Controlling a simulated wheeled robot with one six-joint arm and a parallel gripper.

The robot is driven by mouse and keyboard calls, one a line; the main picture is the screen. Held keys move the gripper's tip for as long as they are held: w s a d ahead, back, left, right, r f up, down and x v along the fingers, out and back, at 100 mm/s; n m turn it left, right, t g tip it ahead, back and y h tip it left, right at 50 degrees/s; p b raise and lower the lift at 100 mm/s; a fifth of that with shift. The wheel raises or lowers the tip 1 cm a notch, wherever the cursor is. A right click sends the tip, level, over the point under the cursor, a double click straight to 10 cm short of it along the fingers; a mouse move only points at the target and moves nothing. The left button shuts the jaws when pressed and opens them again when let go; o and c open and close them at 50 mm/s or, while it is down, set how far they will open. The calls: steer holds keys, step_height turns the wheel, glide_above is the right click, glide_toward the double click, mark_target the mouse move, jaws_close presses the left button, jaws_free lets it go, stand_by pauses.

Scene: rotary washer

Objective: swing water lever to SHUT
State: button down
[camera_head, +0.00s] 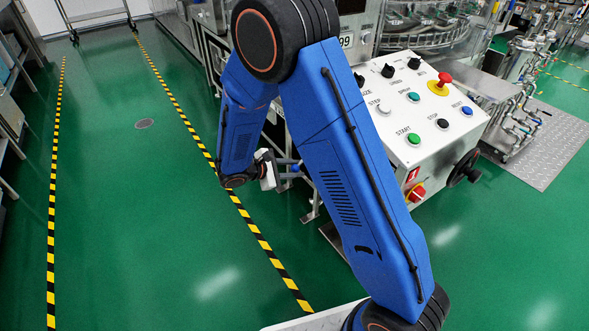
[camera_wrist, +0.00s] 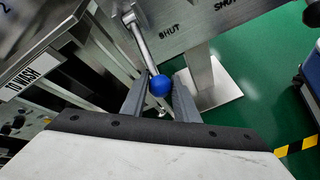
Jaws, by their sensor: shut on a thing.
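The water lever is a metal rod (camera_wrist: 146,48) with a round blue knob (camera_wrist: 160,85) at its end. In the wrist view the rod runs from a pivot at the upper left down to the knob. My gripper (camera_wrist: 162,92) is shut on the blue knob, with one grey finger on each side of it. A "SHUT" label (camera_wrist: 169,31) is on the metal plate, to the right of the rod. In the head view my gripper (camera_head: 284,171) is low beside the machine, and my blue arm partly covers that area.
The white control panel (camera_head: 450,110) with buttons stands right of my arm. A metal foot plate (camera_wrist: 215,90) stands on the green floor. The floor left of the striped line (camera_head: 180,100) is clear.

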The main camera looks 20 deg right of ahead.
steer(key=c, duration=1.4)
jaws_free()
steer(key=shift+f, duration=0.1)
steer(key=v, duration=1.7)
steer(key=shift+s+a, duration=0.15)
steer(key=shift+s, duration=0.05)
